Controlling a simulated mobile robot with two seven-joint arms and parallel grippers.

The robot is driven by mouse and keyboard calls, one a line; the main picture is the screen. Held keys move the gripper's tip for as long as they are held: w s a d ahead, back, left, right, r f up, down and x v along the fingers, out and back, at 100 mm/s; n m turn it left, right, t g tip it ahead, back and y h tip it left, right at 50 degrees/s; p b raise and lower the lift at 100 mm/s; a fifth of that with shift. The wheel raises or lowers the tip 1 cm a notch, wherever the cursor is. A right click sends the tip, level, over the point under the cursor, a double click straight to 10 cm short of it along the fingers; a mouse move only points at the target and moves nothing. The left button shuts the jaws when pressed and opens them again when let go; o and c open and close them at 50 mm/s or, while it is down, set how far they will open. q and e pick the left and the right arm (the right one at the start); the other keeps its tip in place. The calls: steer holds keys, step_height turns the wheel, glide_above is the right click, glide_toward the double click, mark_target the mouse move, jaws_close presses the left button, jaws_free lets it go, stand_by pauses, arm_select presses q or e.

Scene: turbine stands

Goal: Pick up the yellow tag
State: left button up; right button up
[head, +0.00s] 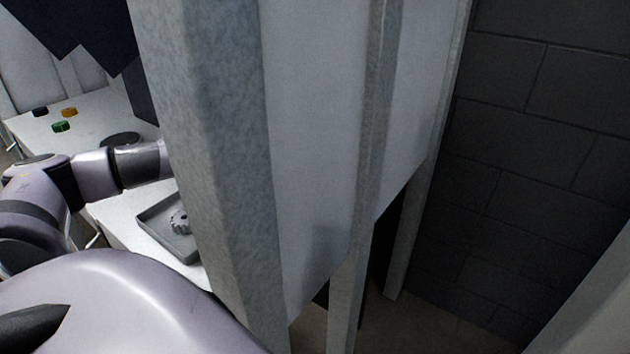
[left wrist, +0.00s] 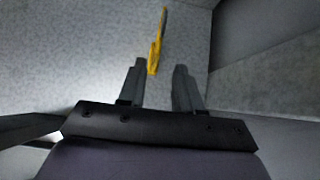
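The yellow tag (left wrist: 157,44) shows in the left wrist view as a narrow upright strip, seen nearly edge-on, in front of a grey speckled metal surface. My left gripper (left wrist: 161,66) is open, with one finger on each side of the picture line of the tag. The tag's lower end appears between the fingertips and the rest reaches beyond them. I cannot tell whether it is between the fingers in depth. In the head view my left arm comes in from the left and its gripper is hidden behind a grey post. The tag and my right gripper are not seen there.
A grey metal post (head: 222,150) and panel (head: 315,140) fill the head view's middle. At left, a white table (head: 100,110) carries a grey tray (head: 158,227) with a gear (head: 181,222) and small green (head: 61,127) and orange (head: 69,112) pieces. A dark block wall (head: 540,130) stands right.

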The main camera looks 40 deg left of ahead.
arm_select(q)
steer(key=shift+w+f, duration=0.3)
steer(key=shift+f, duration=0.15)
steer(key=x, duration=0.1)
steer(key=p+x, duration=0.1)
steer(key=x, duration=0.2)
steer(key=shift+s+a+f+p, duration=0.1)
steer(key=shift+s+a+p, duration=0.1)
steer(key=shift+a+p, duration=0.1)
steer(key=shift+w+f, duration=0.35)
jaws_close()
stand_by(0.7)
